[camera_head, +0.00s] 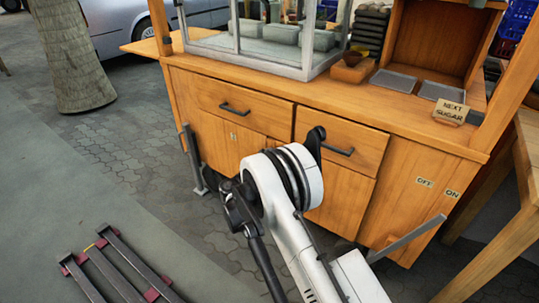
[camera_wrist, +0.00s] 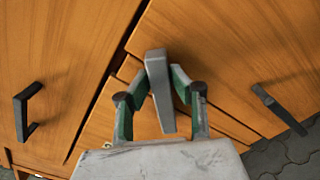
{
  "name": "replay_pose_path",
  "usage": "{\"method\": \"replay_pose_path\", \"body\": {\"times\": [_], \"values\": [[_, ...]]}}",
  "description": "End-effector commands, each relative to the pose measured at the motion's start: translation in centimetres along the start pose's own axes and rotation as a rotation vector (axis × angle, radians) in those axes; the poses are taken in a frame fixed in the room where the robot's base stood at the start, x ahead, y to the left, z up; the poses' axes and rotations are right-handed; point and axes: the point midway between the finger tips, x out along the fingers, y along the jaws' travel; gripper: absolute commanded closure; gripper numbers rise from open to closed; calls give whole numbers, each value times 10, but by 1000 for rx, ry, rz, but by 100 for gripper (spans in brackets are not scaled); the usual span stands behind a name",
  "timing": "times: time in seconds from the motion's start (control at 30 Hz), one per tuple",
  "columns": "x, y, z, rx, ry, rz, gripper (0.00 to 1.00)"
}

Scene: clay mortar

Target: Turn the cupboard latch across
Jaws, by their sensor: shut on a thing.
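The cupboard latch (camera_wrist: 160,75) is a grey bar in the middle of the wrist view. It runs nearly up and down in that picture, over the wooden cupboard front (camera_wrist: 235,50). My gripper (camera_wrist: 160,82) has green-lined fingers, one on each side of the bar, and is shut on it. In the camera_head view my arm covers the latch and the fingers. The cupboard (camera_head: 410,190) is orange wood, with drawers above and doors below.
Dark handles show at the left (camera_wrist: 27,112) and right (camera_wrist: 277,108) of the wrist view. A grey bar (camera_head: 405,238) sticks out at the cupboard's lower right, and a grey post (camera_head: 192,162) stands at its left. A slatted rack (camera_head: 110,265) lies on the floor at lower left.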

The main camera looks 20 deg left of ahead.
Motion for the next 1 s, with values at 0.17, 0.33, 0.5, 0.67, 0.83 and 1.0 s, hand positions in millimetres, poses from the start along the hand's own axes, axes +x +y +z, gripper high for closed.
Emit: {"method": "replay_pose_path", "body": {"times": [0.17, 0.33, 0.5, 0.67, 0.83, 1.0], "values": [[0, -6, 0, 166, 0, 0, 100], [0, -11, -2, 326, 0, 0, 100], [0, -15, -4, 476, 0, 0, 100], [0, -19, -6, 596, 0, 0, 100], [0, -21, -8, 692, 0, 0, 100], [0, -22, -9, 752, 0, 0, 100]]}}
